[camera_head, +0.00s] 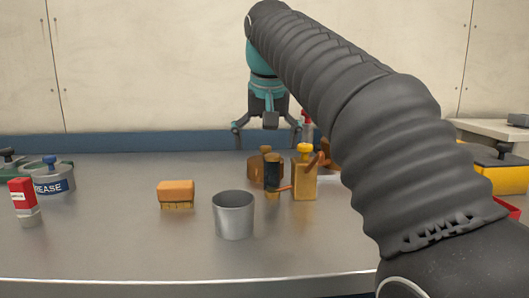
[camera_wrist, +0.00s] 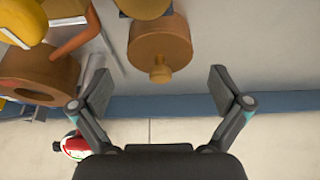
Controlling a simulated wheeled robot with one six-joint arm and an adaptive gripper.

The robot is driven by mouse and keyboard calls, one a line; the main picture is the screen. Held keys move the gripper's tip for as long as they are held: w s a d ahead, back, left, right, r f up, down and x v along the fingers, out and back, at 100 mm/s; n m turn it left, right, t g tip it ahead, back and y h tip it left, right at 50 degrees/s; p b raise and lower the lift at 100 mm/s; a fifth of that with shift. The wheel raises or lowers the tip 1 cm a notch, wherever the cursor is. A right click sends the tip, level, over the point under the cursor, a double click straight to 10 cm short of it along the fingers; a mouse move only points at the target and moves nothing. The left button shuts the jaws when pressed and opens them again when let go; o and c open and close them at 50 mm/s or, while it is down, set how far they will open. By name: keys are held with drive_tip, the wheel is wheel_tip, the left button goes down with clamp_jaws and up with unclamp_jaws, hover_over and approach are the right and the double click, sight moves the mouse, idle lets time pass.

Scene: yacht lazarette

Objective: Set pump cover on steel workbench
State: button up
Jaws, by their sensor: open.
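A bronze-brown round part with a small knob, which looks like the pump cover (camera_wrist: 160,48), shows in the wrist view. In the head view a brown piece (camera_head: 256,168), apparently the same part, sits near the back, partly hidden by a dark-topped item. My gripper (camera_head: 267,132) is open and empty, pointing down above and behind that group. In the wrist view my gripper (camera_wrist: 165,90) has its fingers spread, with the round part ahead of the gap and not between them. The grey steel workbench (camera_head: 120,235) carries these things.
A yellow-capped bottle (camera_head: 304,178) stands close right of the brown piece. A grey metal cup (camera_head: 233,214) and an orange brush (camera_head: 175,194) are nearer. The front left is clear. My arm hides much of the right.

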drive_tip(key=p+v, duration=0.2)
drive_tip(key=v, duration=0.5)
